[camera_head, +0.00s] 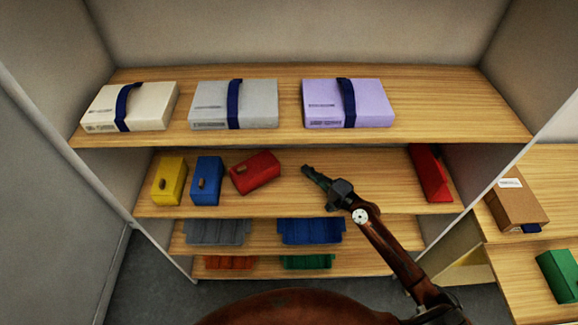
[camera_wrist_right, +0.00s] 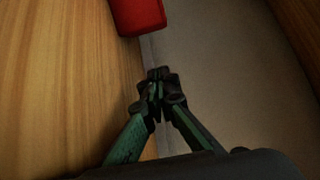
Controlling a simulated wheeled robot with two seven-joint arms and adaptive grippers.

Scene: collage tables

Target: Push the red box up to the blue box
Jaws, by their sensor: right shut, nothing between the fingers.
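The red box (camera_head: 256,175) with a small brown knob sits on the middle shelf, turned at an angle to its neighbours. The blue box (camera_head: 206,186), also with a knob, stands just left of it, with a narrow gap between them. My right gripper (camera_head: 306,170) is shut and empty, to the right of the red box and apart from it, fingertips pointing left. In the right wrist view the shut fingertips (camera_wrist_right: 157,75) show below a red block (camera_wrist_right: 139,14), which looks like the red box, cut off by the top edge. My left gripper is not in view.
A yellow box (camera_head: 169,182) stands left of the blue box. A red wedge-shaped thing (camera_head: 431,175) is at the shelf's right end. The upper shelf (camera_head: 440,115) overhangs behind, with white, grey and purple packages. Bins sit below. The middle shelf is bare around my right gripper.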

